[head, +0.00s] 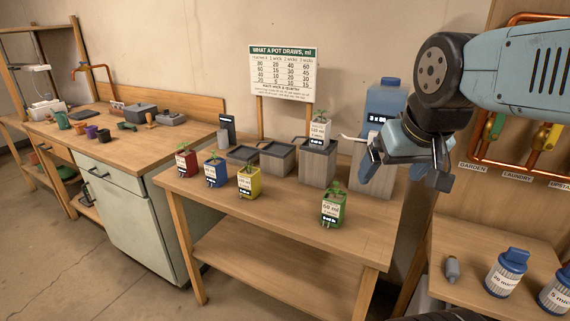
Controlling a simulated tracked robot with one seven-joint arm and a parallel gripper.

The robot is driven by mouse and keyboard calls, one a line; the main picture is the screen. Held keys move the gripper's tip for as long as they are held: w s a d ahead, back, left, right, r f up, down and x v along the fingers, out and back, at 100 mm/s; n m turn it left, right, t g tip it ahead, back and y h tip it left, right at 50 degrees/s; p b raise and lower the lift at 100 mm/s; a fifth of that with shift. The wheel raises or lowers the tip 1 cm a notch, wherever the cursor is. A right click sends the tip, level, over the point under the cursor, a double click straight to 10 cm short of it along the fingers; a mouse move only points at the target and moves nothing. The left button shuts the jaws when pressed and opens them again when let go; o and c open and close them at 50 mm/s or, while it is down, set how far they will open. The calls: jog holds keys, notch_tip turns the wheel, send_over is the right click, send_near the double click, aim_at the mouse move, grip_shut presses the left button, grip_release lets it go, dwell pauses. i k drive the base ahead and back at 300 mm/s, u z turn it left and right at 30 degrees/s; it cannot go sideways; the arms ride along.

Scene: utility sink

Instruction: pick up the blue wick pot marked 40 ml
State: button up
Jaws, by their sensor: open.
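The blue wick pot (214,172) stands upright on the wooden bench, with a small green plant and a pale label too small to read surely. A red pot (187,160) is to its left and a yellow pot (249,182) to its right, both with plants and labels. A green pot (333,209) stands nearer the bench's front right. My gripper (404,178) is open and empty, high at the right, well apart from the blue pot. Another labelled plant pot (319,135) sits on a grey block at the back.
A sign (282,74) headed "WHAT A POT DRAWS, ml" stands behind the bench (290,225). Blue canisters (505,272) stand at lower right. The bench front between the yellow and green pots is clear.

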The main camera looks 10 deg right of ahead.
aim_at(215, 167)
jog(key=k, duration=1)
jog(key=u, duration=1.4)
jog(key=i, duration=1.85)
jog(key=z, duration=0.95)
